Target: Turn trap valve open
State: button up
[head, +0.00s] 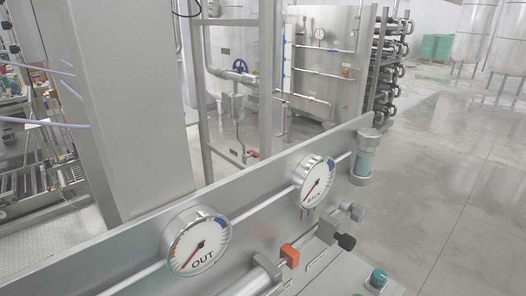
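No part is readably marked as the trap valve. A small red-handled valve (251,155) sits at the foot of the vertical pipe on the skid in the back. A blue handwheel valve (240,66) is higher on the same skid. Nearer, an orange block-shaped handle (290,252) sits on the line below the gauges. To its right is a black knob (346,242) on a metal fitting. I cannot tell from this view whether any of these is open or shut. My gripper is not in view.
A steel panel in front carries the OUT gauge (195,242), the BACK gauge (314,182) and a greenish sight glass (363,164). A green button (378,278) is at lower right. A broad steel column (125,110) blocks the left. Grey floor (450,170) is clear at right.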

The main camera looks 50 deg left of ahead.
aim_at(255, 155)
jog(key=i, duration=3.45)
jog(key=z, duration=1.15)
jog(key=k, duration=0.1)
jog(key=u, duration=3.05)
